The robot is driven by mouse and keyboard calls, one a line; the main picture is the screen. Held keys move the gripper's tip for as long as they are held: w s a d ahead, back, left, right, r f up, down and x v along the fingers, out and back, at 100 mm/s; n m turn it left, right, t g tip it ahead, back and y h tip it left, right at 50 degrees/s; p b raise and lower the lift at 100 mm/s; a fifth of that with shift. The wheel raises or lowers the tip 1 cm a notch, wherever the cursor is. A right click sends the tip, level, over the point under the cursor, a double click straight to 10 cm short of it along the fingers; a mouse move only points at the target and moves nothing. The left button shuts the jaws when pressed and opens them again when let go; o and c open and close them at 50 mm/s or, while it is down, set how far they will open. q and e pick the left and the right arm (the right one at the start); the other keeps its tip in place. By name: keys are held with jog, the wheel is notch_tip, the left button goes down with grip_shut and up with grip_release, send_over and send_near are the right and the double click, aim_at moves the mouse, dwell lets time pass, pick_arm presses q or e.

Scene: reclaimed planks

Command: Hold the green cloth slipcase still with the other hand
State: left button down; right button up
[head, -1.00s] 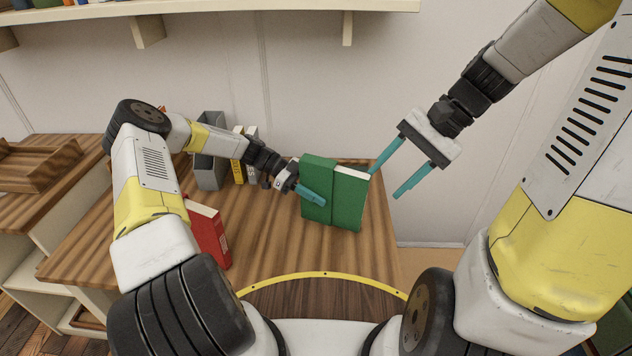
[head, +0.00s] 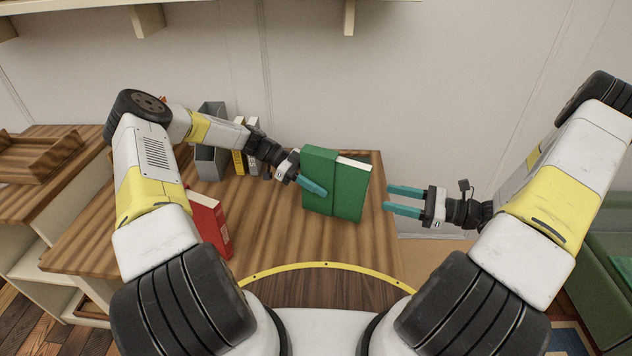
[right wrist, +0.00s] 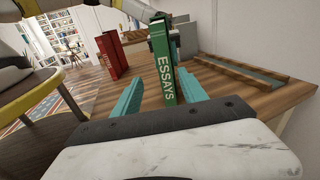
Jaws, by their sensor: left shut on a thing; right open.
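The green cloth slipcase (head: 318,172) stands upright near the right edge of the wooden desk, with a green book (head: 350,196) sticking out of its right side and white pages showing on top. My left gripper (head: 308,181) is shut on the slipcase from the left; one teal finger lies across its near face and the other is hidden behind. My right gripper (head: 389,198) is open and empty, just right of the book, its fingers pointing at it. In the right wrist view the book's spine (right wrist: 165,75), lettered ESSAYS, shows ahead between the open fingers (right wrist: 160,88).
A red book (head: 208,225) stands on the desk (head: 270,225) at the left. A grey holder (head: 212,140) and yellow and white books (head: 240,160) stand behind my left arm. A wooden tray (head: 40,160) is at the far left. Right of the desk is open space.

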aim_at(352, 187)
jog(key=shift+m+t, duration=0.5)
jog(key=x, duration=0.7)
jog(key=f+x, duration=0.1)
jog(key=x, duration=0.3)
jog(key=shift+w+a+f, duration=0.1)
jog(key=shift+w+a, duration=0.1)
jog(key=shift+w, duration=0.1)
grip_shut()
jog(key=shift+r, duration=0.25)
jog(key=shift+a, duration=0.2)
dwell(0.3)
